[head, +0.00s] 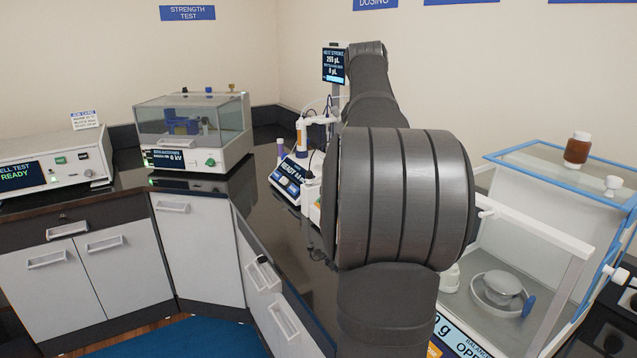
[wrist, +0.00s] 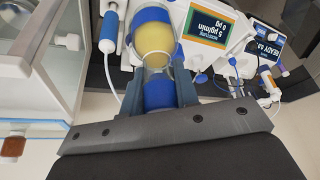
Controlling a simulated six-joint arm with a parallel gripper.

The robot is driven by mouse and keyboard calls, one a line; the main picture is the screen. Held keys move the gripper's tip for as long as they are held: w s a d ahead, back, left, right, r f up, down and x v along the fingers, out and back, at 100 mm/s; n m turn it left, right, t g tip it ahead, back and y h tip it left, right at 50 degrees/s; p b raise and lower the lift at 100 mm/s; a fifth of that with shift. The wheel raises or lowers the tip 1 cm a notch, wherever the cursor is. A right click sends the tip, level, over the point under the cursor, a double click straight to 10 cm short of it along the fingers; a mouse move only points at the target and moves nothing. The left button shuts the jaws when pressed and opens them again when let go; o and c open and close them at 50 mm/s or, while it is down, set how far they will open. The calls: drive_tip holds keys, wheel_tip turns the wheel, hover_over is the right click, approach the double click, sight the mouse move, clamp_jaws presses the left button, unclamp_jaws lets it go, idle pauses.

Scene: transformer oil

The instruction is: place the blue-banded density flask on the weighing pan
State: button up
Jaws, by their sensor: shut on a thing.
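My gripper (wrist: 158,88) is shut on the blue-banded density flask (wrist: 156,43) in the wrist view. The flask holds yellow liquid, and blue shows at its far end and between the fingers. In the head view my arm hides the gripper and flask. The weighing pan (head: 489,301) is a round grey plate inside the balance chamber at the lower right, with a grey piece and a blue part on or beside it; I cannot tell how they join. The balance (wrist: 70,71) also shows at the left of the wrist view, apart from the flask.
The balance's blue-edged glass top (head: 560,172) carries a brown bottle (head: 577,150) and a small white knob. Titration instruments (head: 291,178) stand behind my arm. A glass-topped tester (head: 195,130) stands at the back left. Dark counter (head: 262,215) is bare left of my arm.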

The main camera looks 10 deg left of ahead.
drive_tip(key=s+d+r+m+g+h, duration=0.1)
drive_tip(key=d+r+m, duration=0.35)
drive_tip(key=d, duration=0.45)
drive_tip(key=d+r+m+g+h, duration=0.1)
drive_tip(key=d+r+m+h, duration=0.15)
drive_tip(key=d+r, duration=0.5)
drive_tip(key=s+d+f+m, duration=0.2)
drive_tip(key=s+d+f, duration=0.1)
drive_tip(key=d+f, duration=0.5)
drive_tip(key=s+d+f+m+g, duration=0.1)
drive_tip(key=s+d+f+m, duration=0.2)
drive_tip(key=d+f, duration=0.6)
wheel_tip(320, 180, down, 3)
drive_tip(key=shift+s+f+m, duration=0.1)
drive_tip(key=shift+s+m, duration=0.2)
drive_tip(key=shift+s, duration=0.1)
wheel_tip(320, 180, down, 8)
drive_tip(key=shift+f, duration=0.25)
